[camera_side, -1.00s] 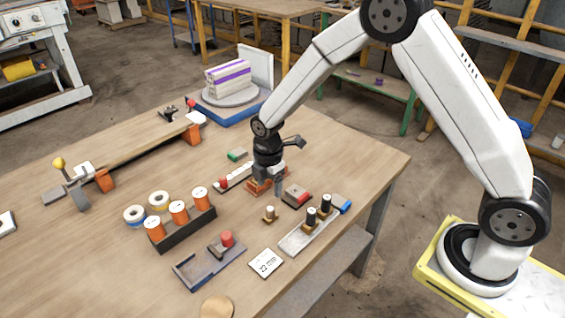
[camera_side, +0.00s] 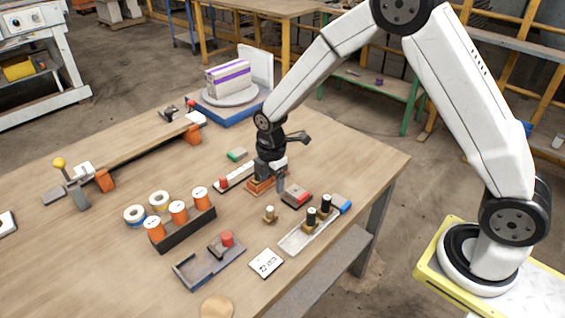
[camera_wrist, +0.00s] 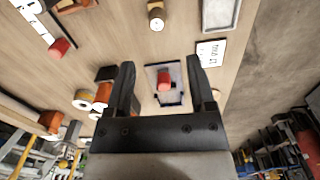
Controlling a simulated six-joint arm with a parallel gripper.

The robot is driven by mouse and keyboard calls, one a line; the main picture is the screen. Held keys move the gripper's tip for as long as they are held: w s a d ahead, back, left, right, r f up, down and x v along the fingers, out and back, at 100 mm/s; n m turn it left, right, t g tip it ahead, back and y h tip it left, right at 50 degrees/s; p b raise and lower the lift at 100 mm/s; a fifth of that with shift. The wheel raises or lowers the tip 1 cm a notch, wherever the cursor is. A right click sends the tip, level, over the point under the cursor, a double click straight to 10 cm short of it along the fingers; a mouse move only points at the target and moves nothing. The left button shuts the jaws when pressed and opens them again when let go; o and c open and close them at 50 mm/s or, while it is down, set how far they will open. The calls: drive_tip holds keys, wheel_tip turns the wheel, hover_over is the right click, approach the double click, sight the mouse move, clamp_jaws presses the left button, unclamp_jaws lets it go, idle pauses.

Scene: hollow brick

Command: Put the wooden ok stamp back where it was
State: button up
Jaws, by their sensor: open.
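A small wooden stamp (camera_side: 270,214) with a pale top stands alone on the table, right of the spool rack. It also shows at the top of the wrist view (camera_wrist: 156,16). Two wooden stamps with black handles (camera_side: 318,212) stand in a pale tray (camera_side: 294,240) to its right. No "ok" marking is readable on any of them. My gripper (camera_side: 274,186) is pointing down over an orange hollow brick (camera_side: 258,187), behind the lone stamp. In the wrist view my gripper (camera_wrist: 160,64) has its fingers wide apart with nothing between them. The fingers partly hide the brick.
A dark tray (camera_side: 190,277) with a red-topped piece (camera_side: 227,239), a number card (camera_side: 266,263) and a rack of orange spools (camera_side: 185,235) lie in front. A red-and-grey block (camera_side: 296,195) sits right of my gripper. The front left table is clear.

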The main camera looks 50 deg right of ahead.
drive_tip(key=s+d+r+m+t, duration=0.1)
drive_tip(key=s+d+r+m, duration=0.1)
drive_tip(key=s+m, duration=0.6)
drive_tip(key=s+d+r+m+t, duration=0.1)
drive_tip(key=s+d+r+m, duration=0.1)
drive_tip(key=s+r+m, duration=0.3)
drive_tip(key=s+m, duration=0.3)
drive_tip(key=m, duration=0.1)
drive_tip(key=shift+s+d+r+t, duration=0.3)
drive_tip(key=shift+s, duration=0.1)
